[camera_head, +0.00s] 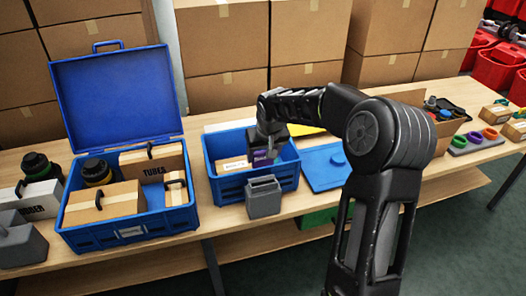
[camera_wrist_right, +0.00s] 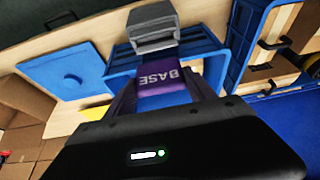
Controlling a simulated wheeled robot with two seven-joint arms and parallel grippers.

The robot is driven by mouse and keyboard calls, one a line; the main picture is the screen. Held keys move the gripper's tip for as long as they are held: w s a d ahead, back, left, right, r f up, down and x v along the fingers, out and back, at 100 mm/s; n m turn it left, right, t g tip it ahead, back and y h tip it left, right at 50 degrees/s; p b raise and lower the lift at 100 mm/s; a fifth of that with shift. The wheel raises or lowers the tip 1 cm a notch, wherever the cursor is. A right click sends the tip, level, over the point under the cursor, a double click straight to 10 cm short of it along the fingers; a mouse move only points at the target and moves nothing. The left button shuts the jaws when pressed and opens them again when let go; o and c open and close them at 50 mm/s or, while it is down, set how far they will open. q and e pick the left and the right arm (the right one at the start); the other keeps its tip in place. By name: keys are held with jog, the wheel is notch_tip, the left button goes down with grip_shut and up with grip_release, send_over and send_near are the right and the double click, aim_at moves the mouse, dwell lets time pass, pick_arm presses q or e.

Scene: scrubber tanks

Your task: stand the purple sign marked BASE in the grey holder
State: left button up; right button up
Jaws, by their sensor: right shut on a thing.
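The purple sign (camera_head: 262,157) is held by my right gripper (camera_head: 266,146), which is shut on it. In the right wrist view the sign (camera_wrist_right: 162,80) shows the white word BASE, upside down in that picture. In the head view it overlaps the blue crate (camera_head: 226,190); its height over the crate is hard to judge. The grey holder (camera_head: 264,200) stands in front of the crate, near the table's front edge, and the sign is behind and above it, apart from it. The holder (camera_wrist_right: 152,28) also shows in the right wrist view. My left gripper is not in view.
An open blue case (camera_head: 130,236) with tubes boxes stands left of the crate. A flat blue lid (camera_head: 325,168) lies to its right. Cardboard boxes (camera_head: 220,50) are stacked behind. A tray of coloured rings (camera_head: 475,143) is at far right.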

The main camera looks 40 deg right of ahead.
aim_at(263, 164)
jog(key=shift+f, duration=0.1)
jog(key=shift+f+b, duration=1.4)
jog(key=shift+f, duration=0.85)
jog(key=shift+f+b, duration=0.65)
jog(key=shift+s+f+b, duration=0.1)
jog(key=shift+f+b, duration=0.1)
jog(key=shift+b, duration=0.15)
jog(key=shift+f, duration=0.15)
jog(key=shift+f+b, duration=0.35)
jog(key=shift+b, duration=0.2)
